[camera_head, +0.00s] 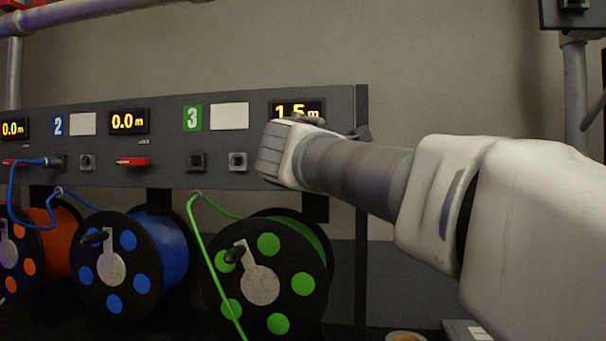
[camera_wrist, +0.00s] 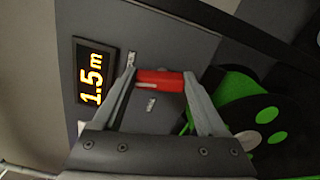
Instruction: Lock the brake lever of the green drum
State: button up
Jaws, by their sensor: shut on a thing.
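The green drum (camera_head: 268,243), black-flanged with green spots and a crank, hangs below the grey panel under the green "3" label (camera_head: 192,117). It also shows at the right of the wrist view (camera_wrist: 262,118). Its red brake lever (camera_wrist: 160,78) sits on the panel beside the display (camera_wrist: 95,72) reading 1.5 m. The lever lies crosswise to the display's digits. My gripper (camera_wrist: 161,73) is shut on the lever, one finger at each end of the red part. In the head view my wrist hides the lever and fingers.
The blue drum (camera_head: 168,248) and orange drum (camera_head: 55,243) hang to the left, with displays reading 0.0 m. A red lever (camera_head: 132,161) lies level beside the second section's socket.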

jog(key=shift+d+f+m+b, duration=0.1)
jog(key=shift+f+m+b, duration=0.05)
jog(key=shift+m+b, duration=0.9)
jog(key=shift+m, duration=0.35)
jog(key=o, duration=1.3)
jog(key=shift+s, duration=0.15)
